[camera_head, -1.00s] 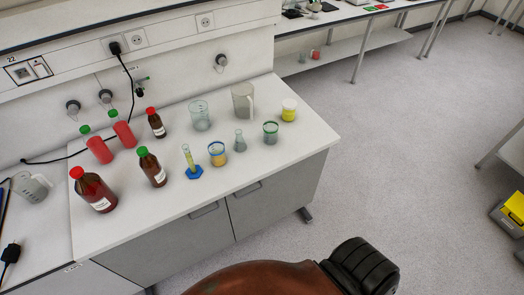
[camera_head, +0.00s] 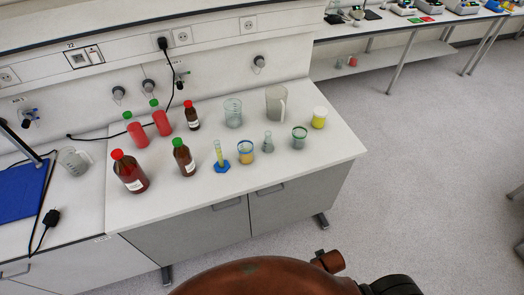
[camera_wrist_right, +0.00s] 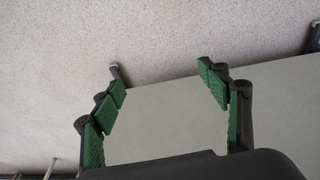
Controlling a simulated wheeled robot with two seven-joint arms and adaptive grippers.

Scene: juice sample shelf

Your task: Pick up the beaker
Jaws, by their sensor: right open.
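Several beakers stand on the white bench in the head view. A clear, empty-looking beaker (camera_head: 233,113) is at the back. A blue-rimmed beaker (camera_head: 245,153) with yellow-orange contents is at the front, and a green-rimmed beaker (camera_head: 299,138) with greyish contents is to its right. Another clear beaker (camera_head: 74,161) stands on the left bench section. I cannot tell which one the task means. My right gripper (camera_wrist_right: 162,76) is open and empty in the right wrist view, over a plain grey surface and floor, with no beaker there. My left gripper is out of view.
Brown bottles (camera_head: 129,172), red bottles with green caps (camera_head: 136,130), a blue-based cylinder (camera_head: 220,157), a small flask (camera_head: 267,142), a jug (camera_head: 276,103) and a yellow jar (camera_head: 319,118) crowd the bench. Its front strip and right end are clear.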

